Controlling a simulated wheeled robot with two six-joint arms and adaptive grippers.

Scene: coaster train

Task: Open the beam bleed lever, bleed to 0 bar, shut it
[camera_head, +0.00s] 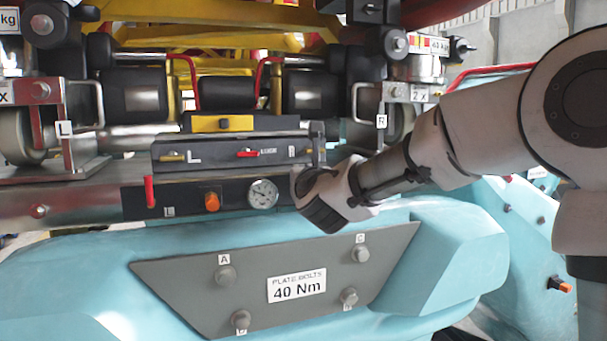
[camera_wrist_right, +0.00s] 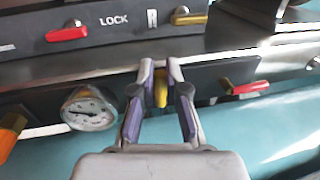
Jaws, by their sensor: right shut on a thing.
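My right gripper (camera_wrist_right: 161,66) is shut on a small yellow lever (camera_wrist_right: 161,92) on the dark front panel of the beam, just right of the gauge. The lever shows between the fingers in the right wrist view. In the head view my right wrist (camera_head: 322,195) covers it and the fingertips are hidden. The round white pressure gauge (camera_wrist_right: 90,108) also shows in the head view (camera_head: 262,194); its reading is too small to tell for sure. My left gripper is not in view.
A red handle (camera_wrist_right: 247,88) with a yellow end lies close right of the fingers. An orange knob (camera_head: 212,201) and an upright red lever (camera_head: 149,191) are left of the gauge. The lock bar (camera_head: 235,151) with another red handle (camera_head: 248,153) runs above. The bolted plate (camera_head: 215,300) is below.

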